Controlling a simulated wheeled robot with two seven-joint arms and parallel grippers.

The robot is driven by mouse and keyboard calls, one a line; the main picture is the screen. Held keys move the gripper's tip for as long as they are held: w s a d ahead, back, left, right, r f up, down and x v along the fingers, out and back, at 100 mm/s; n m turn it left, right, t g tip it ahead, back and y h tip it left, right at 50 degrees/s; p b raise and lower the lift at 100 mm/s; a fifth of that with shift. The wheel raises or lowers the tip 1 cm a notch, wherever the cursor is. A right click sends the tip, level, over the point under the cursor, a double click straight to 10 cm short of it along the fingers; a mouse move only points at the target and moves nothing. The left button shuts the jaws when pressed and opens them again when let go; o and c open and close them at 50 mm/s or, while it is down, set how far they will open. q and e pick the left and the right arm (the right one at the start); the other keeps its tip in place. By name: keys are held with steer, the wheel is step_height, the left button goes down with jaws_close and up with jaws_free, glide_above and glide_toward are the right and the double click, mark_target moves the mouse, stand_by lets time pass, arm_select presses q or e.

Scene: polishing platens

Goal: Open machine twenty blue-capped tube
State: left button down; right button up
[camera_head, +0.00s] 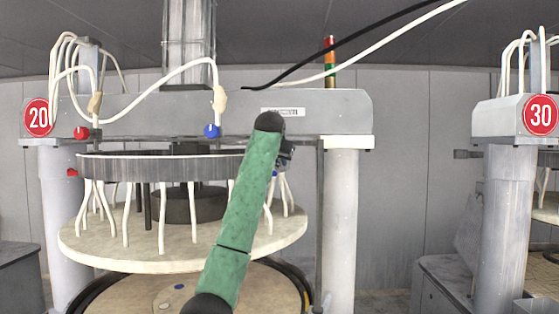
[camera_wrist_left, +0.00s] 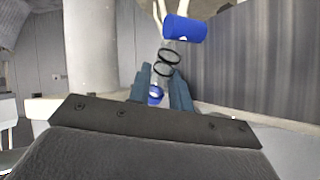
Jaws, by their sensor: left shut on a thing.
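Machine twenty (camera_head: 300,108) stands at the left and centre of the head view, with a round red "20" sign (camera_head: 38,117). In the left wrist view the blue-capped tube (camera_wrist_left: 166,62) has a blue cylinder (camera_wrist_left: 184,27) at its top, two dark rings and a small blue part low down. My left gripper (camera_wrist_left: 157,92) is shut on the tube's lower part, its fingers on either side. In the head view my green left arm reaches up to the right side of the grey ring, and the gripper (camera_head: 285,156) is mostly hidden behind it. My right gripper is not in view.
A blue knob (camera_head: 212,131) and a red knob (camera_head: 81,132) hang on the beam. White hoses run from the grey ring (camera_head: 150,167) to the pale round platen (camera_head: 85,246). A pale column (camera_head: 341,230) stands right of my arm. Machine thirty (camera_head: 500,118) is far right.

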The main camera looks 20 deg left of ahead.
arm_select(q)
steer(key=shift+a+r, duration=0.2)
steer(key=shift+r, duration=0.1)
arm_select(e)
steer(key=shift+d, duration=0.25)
arm_select(q)
steer(key=c, duration=1.6)
jaws_free()
steer(key=shift+a+f, duration=0.1)
steer(key=shift+f, duration=0.2)
